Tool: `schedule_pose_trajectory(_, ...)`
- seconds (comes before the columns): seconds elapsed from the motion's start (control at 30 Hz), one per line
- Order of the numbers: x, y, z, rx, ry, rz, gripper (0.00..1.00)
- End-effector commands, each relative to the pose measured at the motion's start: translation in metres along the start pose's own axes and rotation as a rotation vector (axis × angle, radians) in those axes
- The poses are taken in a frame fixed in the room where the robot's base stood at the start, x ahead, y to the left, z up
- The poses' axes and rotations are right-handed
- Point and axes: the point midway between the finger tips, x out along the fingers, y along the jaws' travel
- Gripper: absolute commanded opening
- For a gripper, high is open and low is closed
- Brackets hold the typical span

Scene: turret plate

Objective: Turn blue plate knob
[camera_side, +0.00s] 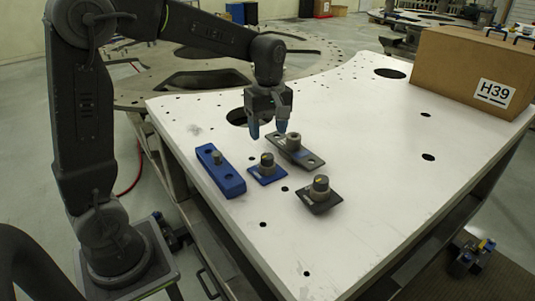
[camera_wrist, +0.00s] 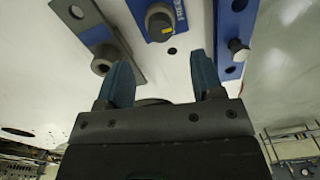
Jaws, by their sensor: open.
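The small blue plate (camera_side: 270,180) lies on the white table, with a dark round knob (camera_side: 267,160) standing on it that has a yellow mark. In the wrist view the knob (camera_wrist: 159,22) is at the top middle, with part of the blue plate (camera_wrist: 180,14) beside it. My gripper (camera_side: 268,128) is open and empty above the table, behind and above the blue plate in the side view. In the wrist view its blue fingers (camera_wrist: 162,76) are apart, and the knob is beyond their tips, not between them. The fingers appear not to touch anything.
A long blue block (camera_side: 228,182) with a grey peg is left of the plate. A dark plate with a grey cylinder (camera_side: 293,142) is behind right, close to my gripper. A dark plate with another knob (camera_side: 320,186) is front right. A cardboard box (camera_side: 450,75) stands far right.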

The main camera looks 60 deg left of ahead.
Motion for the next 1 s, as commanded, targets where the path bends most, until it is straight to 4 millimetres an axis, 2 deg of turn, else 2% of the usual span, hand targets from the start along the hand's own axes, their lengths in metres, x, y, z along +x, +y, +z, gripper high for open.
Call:
schedule_pose_trajectory(0.03, 0.011, 0.0, 0.0, 0.0, -0.001, -0.004, 0.61)
schedule_pose_trajectory(0.2, 0.044, 0.0, 0.0, 0.001, -0.001, -0.003, 0.61)
schedule_pose_trajectory(0.4, 0.069, 0.0, 0.0, 0.001, -0.001, -0.001, 0.61)
schedule_pose_trajectory(0.57, 0.076, 0.0, 0.0, 0.001, 0.0, 0.001, 0.61)
schedule_pose_trajectory(0.83, 0.077, 0.0, 0.0, 0.002, 0.0, 0.002, 0.6)
schedule_pose_trajectory(1.0, 0.077, 0.0, 0.0, 0.002, 0.0, 0.001, 0.44)
